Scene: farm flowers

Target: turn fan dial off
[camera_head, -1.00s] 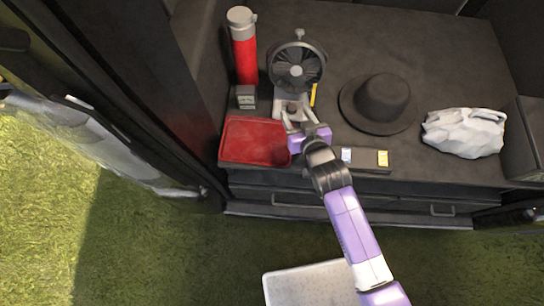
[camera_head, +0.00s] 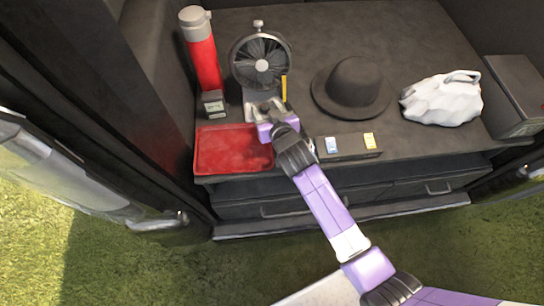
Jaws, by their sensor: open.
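A small dark desk fan (camera_head: 262,62) stands upright on the dark counter, with a round cage and a light grey base (camera_head: 250,98). The dial is not clearly visible; my gripper covers the front of the base. My gripper (camera_head: 265,108) is open, with its fingers right at the front of the fan base. Whether they touch the dial I cannot tell. My purple and black arm reaches up to it from the lower right.
A red tray (camera_head: 225,150) lies left of my gripper. A red flask (camera_head: 202,55) and a small grey box (camera_head: 213,103) stand left of the fan. A black hat (camera_head: 352,84), a white crumpled bag (camera_head: 442,99) and a dark strip with two small cards (camera_head: 348,146) lie right.

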